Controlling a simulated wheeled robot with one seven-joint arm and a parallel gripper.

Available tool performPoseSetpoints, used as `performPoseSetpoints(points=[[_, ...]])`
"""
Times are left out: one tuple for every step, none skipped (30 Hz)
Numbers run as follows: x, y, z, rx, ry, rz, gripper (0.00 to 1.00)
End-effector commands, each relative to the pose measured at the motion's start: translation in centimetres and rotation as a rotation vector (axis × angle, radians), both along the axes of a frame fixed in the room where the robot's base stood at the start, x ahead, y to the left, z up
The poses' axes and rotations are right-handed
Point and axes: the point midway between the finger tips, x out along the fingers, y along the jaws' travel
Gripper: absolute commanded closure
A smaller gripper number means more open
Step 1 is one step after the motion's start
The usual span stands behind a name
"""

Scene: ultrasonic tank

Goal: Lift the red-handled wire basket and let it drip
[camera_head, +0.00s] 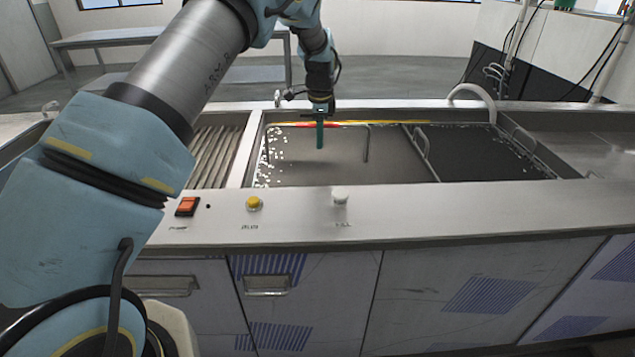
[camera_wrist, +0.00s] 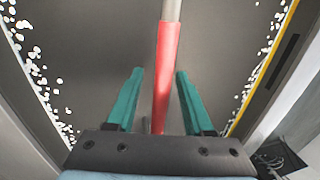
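The red grip (camera_wrist: 165,75) of the basket handle runs between my fingers in the wrist view, with bare grey wire beyond it. In the head view the red grip (camera_head: 300,124) lies level above the left part of the tank, and a grey wire leg (camera_head: 366,145) drops from its right end into the murky liquid. The basket body is hidden below the surface. My gripper (camera_head: 319,140) points straight down at the grip; in the wrist view its green fingers (camera_wrist: 157,100) are apart, one on each side, with gaps showing.
The tank (camera_head: 258,125) has white foam along its left side and a yellow strip at the back. A second wire handle (camera_head: 425,155) stands near a darker right section. A curved pipe (camera_head: 475,90) rises at the back right. A switch, a yellow button and a knob line the front ledge.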

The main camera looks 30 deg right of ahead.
Motion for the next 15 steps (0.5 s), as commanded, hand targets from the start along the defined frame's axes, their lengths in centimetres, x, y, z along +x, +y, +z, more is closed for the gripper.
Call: performPoseSetpoints(points=[[0.00, 0.00, 0.00, 0.000, 0.000, 0.000, 0.52], [-0.01, 0.01, 0.01, 0.000, 0.000, 0.000, 0.56], [-0.01, 0.01, 0.01, 0.000, 0.000, 0.000, 0.60], [-0.01, 0.01, 0.01, 0.000, 0.000, 0.000, 0.64], [-0.01, 0.01, 0.02, 0.000, 0.000, 0.000, 0.67], [-0.01, 0.01, 0.02, 0.000, 0.000, 0.000, 0.72], [-0.01, 0.01, 0.02, 0.000, 0.000, 0.000, 0.75], [-0.01, 0.01, 0.02, 0.000, 0.000, 0.000, 0.78], [-0.01, 0.01, 0.02, 0.000, 0.000, 0.000, 0.83], [-0.01, 0.01, 0.02, 0.000, 0.000, 0.000, 0.86], [-0.01, 0.01, 0.03, 0.000, 0.000, 0.000, 0.90], [-0.01, 0.01, 0.03, 0.000, 0.000, 0.000, 0.94], [-0.01, 0.01, 0.03, 0.000, 0.000, 0.000, 0.97], [-0.02, 0.01, 0.03, 0.000, 0.000, 0.000, 1.00], [-0.02, 0.01, 0.03, 0.000, 0.001, 0.000, 1.00]])
